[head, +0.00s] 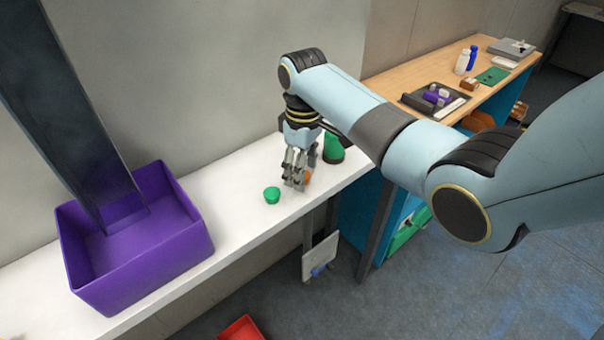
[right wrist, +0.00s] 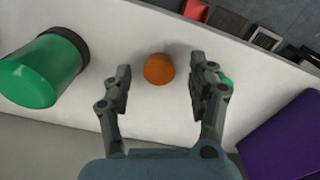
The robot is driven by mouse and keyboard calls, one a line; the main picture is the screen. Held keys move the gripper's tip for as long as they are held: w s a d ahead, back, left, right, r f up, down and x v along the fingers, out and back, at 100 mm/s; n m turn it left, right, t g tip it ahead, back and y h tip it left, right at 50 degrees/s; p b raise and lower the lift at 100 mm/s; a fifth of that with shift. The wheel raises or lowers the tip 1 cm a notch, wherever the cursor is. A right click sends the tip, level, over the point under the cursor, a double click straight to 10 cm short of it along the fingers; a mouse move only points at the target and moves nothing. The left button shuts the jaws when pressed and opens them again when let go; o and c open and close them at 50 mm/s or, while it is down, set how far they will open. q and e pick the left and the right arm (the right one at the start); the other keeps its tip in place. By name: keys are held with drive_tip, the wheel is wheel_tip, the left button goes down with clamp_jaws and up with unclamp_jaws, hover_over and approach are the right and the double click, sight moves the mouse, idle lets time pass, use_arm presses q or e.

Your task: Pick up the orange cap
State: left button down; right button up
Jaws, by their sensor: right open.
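The orange cap (right wrist: 159,69) lies on the white shelf (right wrist: 150,22) in the right wrist view, midway between the spread fingers of my right gripper (right wrist: 160,80). The fingers stand apart on either side and do not appear to touch it. In the head view my right gripper (head: 297,178) points down over the shelf, and a small part of the orange cap (head: 307,176) shows beside its fingers; the rest is hidden. My left gripper is not in view.
A green cap (head: 272,194) lies left of my right gripper, and a green cylinder (head: 333,148) with a dark end is close on its right. A purple bin (head: 150,255) stands at the left. The shelf's front edge is near.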

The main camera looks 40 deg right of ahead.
drive_tip(key=shift+f, duration=0.75)
drive_tip(key=c, duration=0.8)
drive_tip(key=shift+r, duration=0.1)
